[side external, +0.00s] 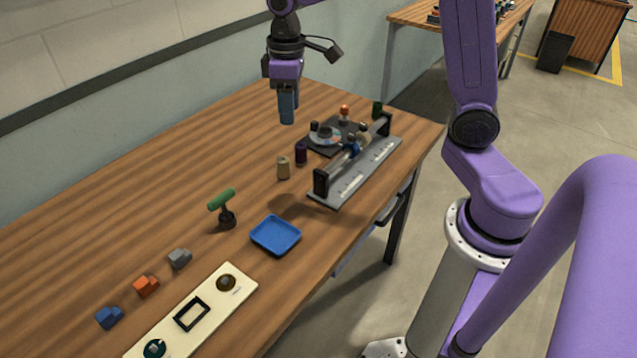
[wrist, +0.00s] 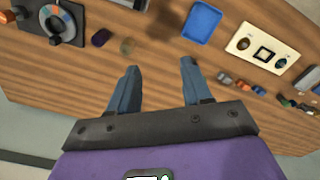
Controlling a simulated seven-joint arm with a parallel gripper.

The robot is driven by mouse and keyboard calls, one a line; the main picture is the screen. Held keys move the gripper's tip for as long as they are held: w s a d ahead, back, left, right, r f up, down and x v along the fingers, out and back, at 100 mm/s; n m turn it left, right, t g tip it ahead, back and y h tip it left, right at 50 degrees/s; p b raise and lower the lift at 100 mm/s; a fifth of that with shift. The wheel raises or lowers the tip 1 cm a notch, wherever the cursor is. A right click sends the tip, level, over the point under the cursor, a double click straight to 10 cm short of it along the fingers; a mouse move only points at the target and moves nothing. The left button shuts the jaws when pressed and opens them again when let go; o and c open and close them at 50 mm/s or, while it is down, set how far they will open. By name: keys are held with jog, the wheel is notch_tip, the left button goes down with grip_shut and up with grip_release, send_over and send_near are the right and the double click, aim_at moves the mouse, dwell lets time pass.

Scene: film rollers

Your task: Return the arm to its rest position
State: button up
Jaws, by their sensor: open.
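My gripper (side external: 287,108) is above the far part of the wooden table (side external: 150,170), fingers pointing down, with nothing seen between them. In the wrist view the two blue fingers of my gripper (wrist: 158,80) stand apart, with bare table between and beyond them. My purple arm reaches up and over the table from its base at the right.
A grey roller stand (side external: 375,165) and a dark dial plate (side external: 325,140) sit at the right. Beige (side external: 283,168) and dark purple (side external: 301,154) spools, a green-topped tool (side external: 223,205), a blue tray (side external: 276,235), a cream panel (side external: 225,290) and small blocks (side external: 146,286) lie nearer.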

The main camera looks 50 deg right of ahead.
jog(key=s+a+f+n, duration=0.1)
jog(key=s+n, duration=0.5)
jog(key=s, duration=2)
jog(key=shift+a+f, duration=0.35)
jog(key=shift+f, duration=0.25)
